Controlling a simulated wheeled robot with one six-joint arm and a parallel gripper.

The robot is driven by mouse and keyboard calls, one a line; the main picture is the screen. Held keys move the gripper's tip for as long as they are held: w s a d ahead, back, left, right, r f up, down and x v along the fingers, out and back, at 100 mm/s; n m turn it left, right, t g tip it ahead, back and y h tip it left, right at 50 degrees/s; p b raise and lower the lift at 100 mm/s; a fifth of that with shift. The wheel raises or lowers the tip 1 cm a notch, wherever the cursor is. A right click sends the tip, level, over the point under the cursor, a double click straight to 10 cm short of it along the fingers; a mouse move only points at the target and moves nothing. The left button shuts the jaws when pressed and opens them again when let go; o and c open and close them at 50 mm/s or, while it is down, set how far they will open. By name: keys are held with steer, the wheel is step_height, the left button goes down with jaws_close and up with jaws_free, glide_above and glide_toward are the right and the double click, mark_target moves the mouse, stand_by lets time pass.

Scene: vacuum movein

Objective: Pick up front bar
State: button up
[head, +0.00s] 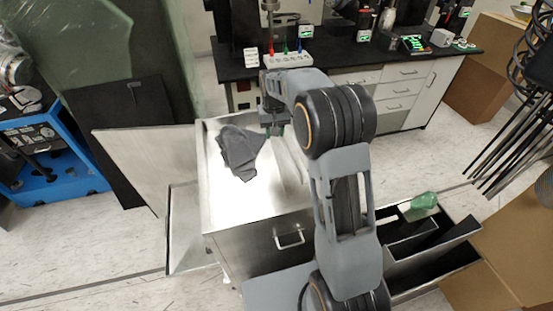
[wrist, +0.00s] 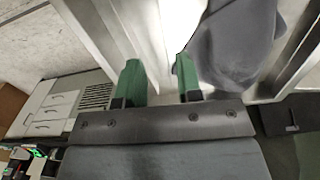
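Pale metal bars (head: 287,163) lie near the right side of the steel cabinet's top in the head view; I cannot tell for sure which is the front bar. In the wrist view a long metal bar or edge (wrist: 122,32) runs down toward the green fingers. My gripper (head: 275,131) is low over the cabinet top, at the far end of the bars. In the wrist view its fingers (wrist: 160,80) are apart, with the metal strip reaching toward the gap. Whether they touch it is unclear. My arm hides part of the bars.
A dark grey cloth (head: 240,150) lies on the steel cabinet (head: 225,205), left of the bars. A black-topped bench (head: 340,62) stands behind. An open black bin (head: 437,247) with a green item (head: 424,200) is at right. A blue cart (head: 62,185) stands at left.

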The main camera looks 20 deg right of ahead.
mark_target(278, 157)
step_height(278, 157, down, 12)
steer(key=shift+f+p, duration=0.1)
steer(key=shift+p, duration=0.65)
steer(key=shift+c, duration=0.4)
jaws_close()
